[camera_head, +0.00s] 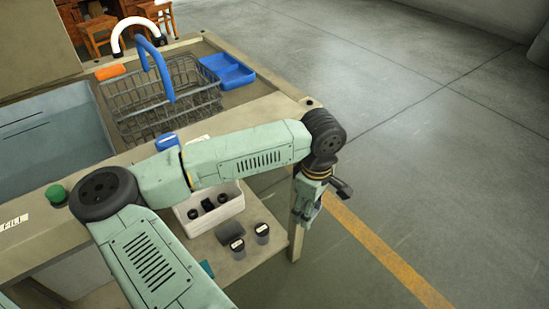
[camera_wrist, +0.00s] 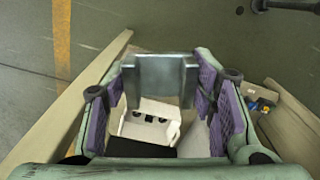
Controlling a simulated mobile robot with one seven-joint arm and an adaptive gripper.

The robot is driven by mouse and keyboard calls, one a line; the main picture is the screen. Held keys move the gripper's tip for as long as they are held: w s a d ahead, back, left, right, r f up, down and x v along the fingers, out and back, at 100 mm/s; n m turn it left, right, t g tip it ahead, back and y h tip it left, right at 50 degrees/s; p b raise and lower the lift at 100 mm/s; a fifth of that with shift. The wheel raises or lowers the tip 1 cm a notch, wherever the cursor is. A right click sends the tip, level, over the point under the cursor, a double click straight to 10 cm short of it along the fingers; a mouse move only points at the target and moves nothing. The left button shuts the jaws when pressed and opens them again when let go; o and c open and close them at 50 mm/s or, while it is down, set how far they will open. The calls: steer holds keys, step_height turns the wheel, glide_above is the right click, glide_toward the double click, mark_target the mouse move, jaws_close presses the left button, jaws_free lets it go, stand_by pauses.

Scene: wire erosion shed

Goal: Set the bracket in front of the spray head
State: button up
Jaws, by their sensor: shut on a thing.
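My gripper (camera_head: 306,207) hangs downward off the front right corner of the bench, beside the lower shelf. In the head view the bracket is not clearly seen. A small blue part (camera_head: 166,141) shows at the bench's front edge, partly hidden by my arm.
A wire basket (camera_head: 135,108), blue tray (camera_head: 228,72) and orange piece (camera_head: 110,72) are on the bench, beside a grey basin (camera_head: 50,135). A white bin (camera_head: 231,190) with black parts and dark pots (camera_head: 262,233) stand on the lower shelf. The floor to the right is clear.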

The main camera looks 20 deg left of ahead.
steer(key=w+d+f+m, duration=0.1)
steer(key=d+f+m, duration=0.4)
steer(key=f, duration=0.5)
steer(key=w+d+f+m, duration=0.1)
steer(key=d+f+m, duration=0.4)
steer(key=f, duration=0.5)
steer(key=w+d+f+m, duration=0.2)
steer(key=d+f+m, duration=0.3)
steer(key=d+f, duration=0.3)
steer(key=shift+f, duration=0.9)
steer(key=shift+w, duration=0.15)
